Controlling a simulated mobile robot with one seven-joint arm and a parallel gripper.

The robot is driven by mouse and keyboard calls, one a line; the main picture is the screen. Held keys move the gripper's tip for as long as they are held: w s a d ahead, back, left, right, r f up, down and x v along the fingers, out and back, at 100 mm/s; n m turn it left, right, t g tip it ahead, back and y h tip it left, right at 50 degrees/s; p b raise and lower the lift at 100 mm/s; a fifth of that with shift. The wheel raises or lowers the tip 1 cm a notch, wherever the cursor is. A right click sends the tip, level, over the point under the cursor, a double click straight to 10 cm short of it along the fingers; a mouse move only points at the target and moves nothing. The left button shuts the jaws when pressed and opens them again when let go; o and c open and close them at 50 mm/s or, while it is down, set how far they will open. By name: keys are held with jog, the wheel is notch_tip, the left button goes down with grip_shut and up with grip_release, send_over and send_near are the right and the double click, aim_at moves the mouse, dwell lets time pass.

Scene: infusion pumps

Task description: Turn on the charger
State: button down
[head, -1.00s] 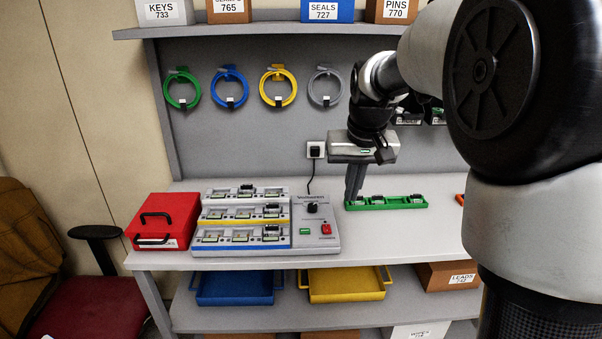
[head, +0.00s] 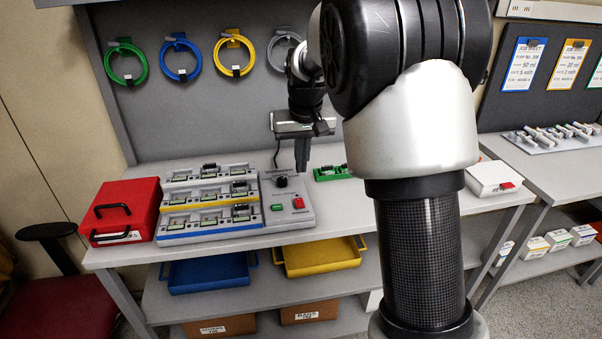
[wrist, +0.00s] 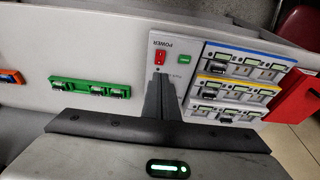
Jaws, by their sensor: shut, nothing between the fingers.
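The charger (head: 262,226) stands on the bench, with rows of bays edged in white, yellow and blue. On its right panel are a black knob (head: 282,182), a small green indicator (head: 277,208) and a red power switch (head: 298,203). The switch also shows in the wrist view (wrist: 160,57), beside the word POWER. My gripper (head: 301,172) is shut and empty, pointing down above the right rear of the charger panel. In the wrist view its fingertips (wrist: 161,76) appear close to the switch; I cannot tell whether they touch.
A red case (head: 122,212) sits left of the charger. A green tray (head: 333,173) lies to its right, partly hidden by my arm. Coiled cables hang behind. A white box (head: 492,178) stands farther right. The bench front edge is clear.

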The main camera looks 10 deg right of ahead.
send_near(300, 205)
jog(key=x, duration=0.5)
jog(key=shift+w+f, duration=0.1)
jog(key=shift+w, duration=0.35)
jog(key=shift+f, duration=0.55)
jog(key=shift+s+f+b, duration=0.2)
jog(key=shift+f+b, duration=0.2)
jog(key=shift+b, duration=0.2)
jog(key=shift+w+r, duration=0.1)
jog(key=shift+w+r+p, duration=0.25)
jog(key=shift+w+p, duration=0.2)
jog(key=shift+w, duration=0.2)
